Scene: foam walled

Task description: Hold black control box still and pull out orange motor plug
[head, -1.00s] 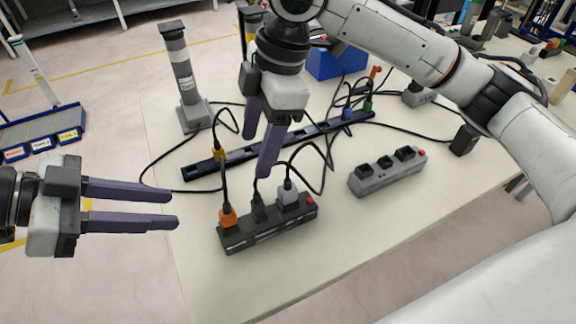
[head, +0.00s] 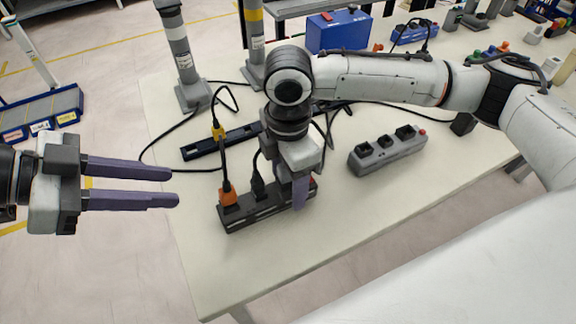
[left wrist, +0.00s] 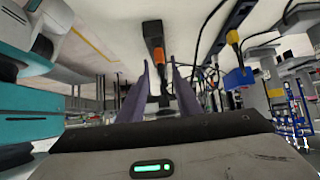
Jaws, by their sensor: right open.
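The black control box (head: 240,216) lies on the pale table in the head view. The orange motor plug (head: 228,195) stands in its left end, with a cable rising from it. A black plug (head: 258,187) stands beside it. My right gripper (head: 300,190) is open at the box's right end, one purple finger in front of the box; the other finger is mostly hidden, and contact is unclear. My left gripper (head: 176,187) is open and empty, left of the box and apart from it. In the left wrist view the orange plug (left wrist: 157,57) shows beyond the fingertips.
A black rail (head: 200,150) with a yellow plug (head: 218,131) lies behind the box. A grey power strip (head: 385,156) lies to the right. Two posts (head: 178,55) and a blue case (head: 338,32) stand at the back. Loose cables cross the table.

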